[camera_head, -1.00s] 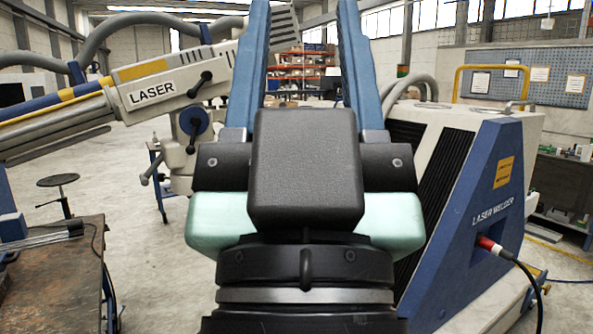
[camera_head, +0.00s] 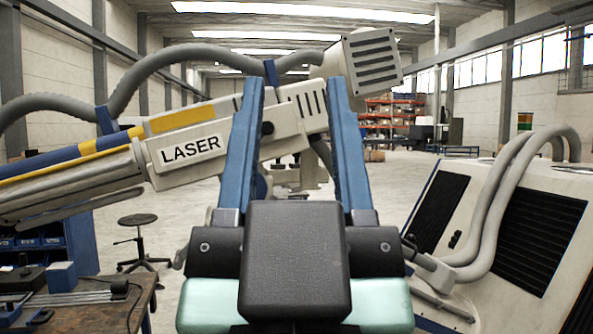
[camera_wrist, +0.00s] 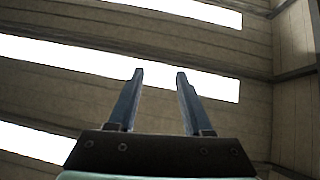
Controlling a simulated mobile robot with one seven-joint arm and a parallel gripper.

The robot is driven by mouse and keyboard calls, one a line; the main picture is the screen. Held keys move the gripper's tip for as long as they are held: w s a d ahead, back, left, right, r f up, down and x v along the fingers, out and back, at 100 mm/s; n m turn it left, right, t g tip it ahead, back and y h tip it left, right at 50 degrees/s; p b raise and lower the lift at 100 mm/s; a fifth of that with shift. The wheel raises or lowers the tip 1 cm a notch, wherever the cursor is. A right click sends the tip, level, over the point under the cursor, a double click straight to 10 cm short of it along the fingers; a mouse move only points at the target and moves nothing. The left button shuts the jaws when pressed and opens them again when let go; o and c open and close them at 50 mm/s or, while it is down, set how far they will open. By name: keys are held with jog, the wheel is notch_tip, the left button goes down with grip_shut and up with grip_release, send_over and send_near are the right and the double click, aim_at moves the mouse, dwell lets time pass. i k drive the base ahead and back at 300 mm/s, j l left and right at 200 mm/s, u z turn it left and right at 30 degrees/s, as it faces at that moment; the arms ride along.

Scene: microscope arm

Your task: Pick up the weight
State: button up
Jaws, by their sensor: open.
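My gripper (camera_head: 296,82) is in the middle of the head view, with its two blue fingers pointing up and apart. It is open, and nothing shows between the fingers but the background. In the wrist view, the gripper (camera_wrist: 160,72) is also open and empty, pointing toward the ceiling. I cannot surely identify the weight in either view. A small blue block (camera_head: 61,276) stands on the workbench (camera_head: 125,310) at the lower left of the head view, well away from my gripper; I cannot tell whether it is the weight.
A large laser arm (camera_head: 190,150) crosses behind my gripper from the left. A white machine with thick hoses (camera_head: 520,215) stands at the right. A stool (camera_head: 138,220) is behind the workbench. Open floor (camera_head: 390,185) and distant shelves (camera_head: 392,112) lie beyond.

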aim_at(296, 164)
jog(key=i+l, duration=0.3)
jog(key=i+l+u, duration=0.1)
jog(key=i+l, duration=0.25)
jog(key=l, duration=0.2)
jog(key=i+l, duration=0.3)
jog(key=l, duration=0.15)
jog(key=u, duration=0.05)
